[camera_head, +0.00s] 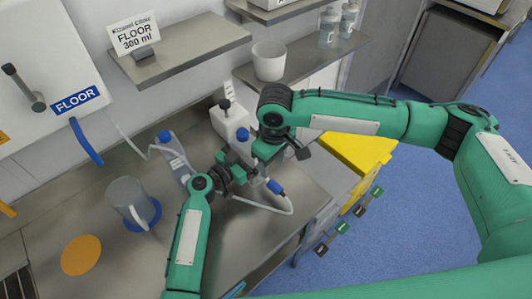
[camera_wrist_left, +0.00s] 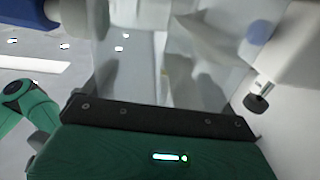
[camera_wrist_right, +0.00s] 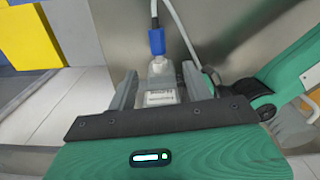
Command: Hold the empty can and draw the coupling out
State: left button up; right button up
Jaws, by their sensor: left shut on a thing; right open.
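In the right wrist view the coupling (camera_wrist_right: 157,42) meets a pale neck above a labelled grey-white part (camera_wrist_right: 161,97). My right gripper (camera_head: 275,150) is open, its fingers (camera_wrist_right: 162,92) on either side of that part. Whether they touch it is unclear.
A grey jug (camera_head: 128,198) sits on a blue ring at left, near an orange disc (camera_head: 81,255). A yellow bin (camera_head: 360,152) and hanging tags (camera_head: 342,228) are right of the counter.

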aim_at(273, 183)
jog(key=shift+m, duration=0.4)
jog(key=f, duration=1)
jog(key=shift+w+d+f, duration=0.1)
jog(key=shift+d+f, duration=0.1)
jog(key=shift+f, duration=0.1)
grip_shut()
jog(key=shift+r, duration=0.1)
